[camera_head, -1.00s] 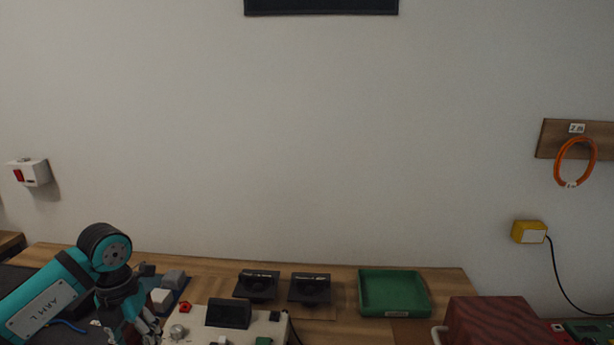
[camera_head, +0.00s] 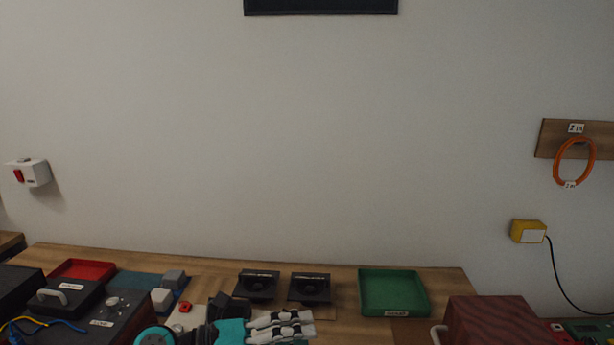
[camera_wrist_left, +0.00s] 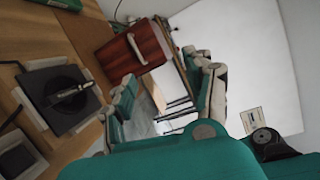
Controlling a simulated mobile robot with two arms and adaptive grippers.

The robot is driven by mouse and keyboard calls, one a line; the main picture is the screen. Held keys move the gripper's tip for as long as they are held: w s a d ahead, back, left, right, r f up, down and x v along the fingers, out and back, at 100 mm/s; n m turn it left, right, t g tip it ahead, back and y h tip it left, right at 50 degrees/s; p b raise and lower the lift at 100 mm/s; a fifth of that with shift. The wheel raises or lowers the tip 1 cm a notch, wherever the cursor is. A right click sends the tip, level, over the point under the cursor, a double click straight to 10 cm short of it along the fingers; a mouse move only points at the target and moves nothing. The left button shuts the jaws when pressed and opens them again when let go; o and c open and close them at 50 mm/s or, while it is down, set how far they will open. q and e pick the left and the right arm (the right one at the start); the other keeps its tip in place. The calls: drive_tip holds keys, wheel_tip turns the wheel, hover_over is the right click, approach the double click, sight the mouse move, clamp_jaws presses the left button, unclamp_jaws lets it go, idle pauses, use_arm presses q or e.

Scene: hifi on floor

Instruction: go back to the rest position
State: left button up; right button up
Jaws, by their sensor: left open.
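My left gripper (camera_head: 300,325) is low in the middle of the head view, in front of the two black square units, with its fingers pointing right. Its fingers are apart and nothing is between them. In the left wrist view the open gripper (camera_wrist_left: 165,85) shows its two fingers with a gap, and the floor and a wooden box beyond. My right gripper is in neither view.
On the wooden bench are two black square units (camera_head: 258,286), a green tray (camera_head: 394,272), a red-brown box (camera_head: 495,320), a red tray (camera_head: 82,267) and a dark box with a handle (camera_head: 70,298). A beige device (camera_head: 178,322) is partly hidden by my left arm.

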use_arm(q)
drive_tip(key=w+a+r+n+t+y, duration=0.2)
drive_tip(key=a+n+t+y, duration=0.25)
drive_tip(key=n+t, duration=0.5)
drive_tip(key=w+a+r+n+t+y, duration=0.25)
drive_tip(key=a+n+t, duration=0.35)
drive_tip(key=n, duration=0.6)
drive_tip(key=s+a+f+n+g+y, duration=0.25)
drive_tip(key=a+f+n+y, duration=0.2)
drive_tip(key=f, duration=0.35)
drive_tip(key=s+a+f+n+g+y, duration=0.2)
drive_tip(key=s+a+f+n+y, duration=0.1)
drive_tip(key=a+f+n+y, duration=0.25)
drive_tip(key=s+d+f+n+g, duration=0.1)
drive_tip(key=s+f+g, duration=0.5)
drive_tip(key=s+f, duration=0.4)
drive_tip(key=s+d+f+n+g, duration=0.15)
drive_tip(key=s+f+g, duration=0.45)
drive_tip(key=s, duration=0.6)
wheel_tip(320, 180, down, 27)
drive_tip(key=s, duration=0.2)
drive_tip(key=s+a+f+g, duration=0.1)
drive_tip(key=s+a+f, duration=0.1)
drive_tip(key=s+f, duration=0.5)
drive_tip(key=s+a+f, duration=0.1)
drive_tip(key=s+f, duration=0.7)
drive_tip(key=s, duration=0.1)
drive_tip(key=shift+a+g, duration=0.4)
